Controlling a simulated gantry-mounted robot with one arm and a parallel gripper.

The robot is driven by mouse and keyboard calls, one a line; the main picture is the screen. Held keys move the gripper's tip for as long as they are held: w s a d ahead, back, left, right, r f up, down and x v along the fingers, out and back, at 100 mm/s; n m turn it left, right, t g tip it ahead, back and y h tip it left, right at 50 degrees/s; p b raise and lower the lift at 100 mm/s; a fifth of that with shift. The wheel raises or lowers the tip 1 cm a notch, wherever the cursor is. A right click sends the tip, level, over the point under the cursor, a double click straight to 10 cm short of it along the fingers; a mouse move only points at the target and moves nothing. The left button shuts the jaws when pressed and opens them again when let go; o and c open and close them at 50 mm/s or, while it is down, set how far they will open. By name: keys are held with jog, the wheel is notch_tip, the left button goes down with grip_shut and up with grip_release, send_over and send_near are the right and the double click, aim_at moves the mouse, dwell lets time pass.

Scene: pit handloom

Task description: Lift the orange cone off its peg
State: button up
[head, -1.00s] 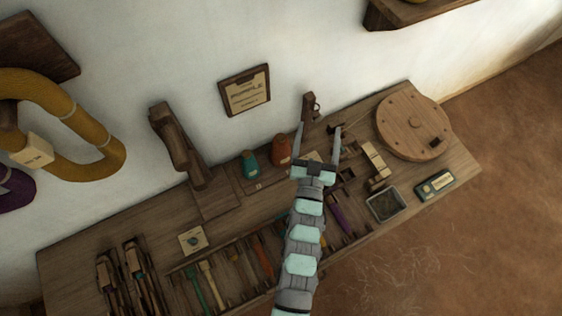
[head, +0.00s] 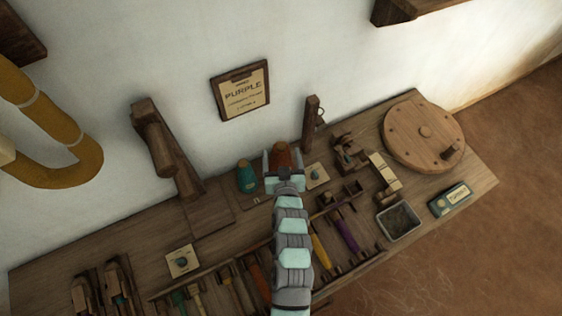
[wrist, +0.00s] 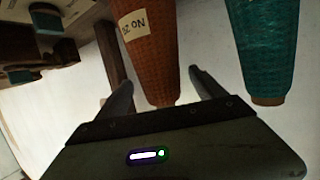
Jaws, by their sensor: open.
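The orange cone (head: 282,151) stands at the back of the bench against the wall, partly hidden behind my gripper. In the wrist view the orange cone (wrist: 150,55) carries a pale label, and its narrow end lies between my fingers as pictured. My gripper (head: 284,160) is open and empty, one finger on each side of the cone in the picture. My gripper also shows in the wrist view (wrist: 160,82). I see no finger touching the cone. The peg is hidden. A teal cone (head: 246,177) stands just left of the orange one, and shows in the wrist view (wrist: 262,50).
A wooden post (head: 311,124) and a small pale card (head: 317,175) are right of the cones. A wooden bracket (head: 164,150) leans at the left. A round wooden disc (head: 424,132) and metal tray (head: 399,221) sit farther right.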

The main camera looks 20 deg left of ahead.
jog(key=b+x, duration=0.1)
jog(key=x, duration=0.4)
jog(key=shift+s, duration=0.1)
jog(key=shift+c, duration=0.3)
grip_shut()
dwell(0.5)
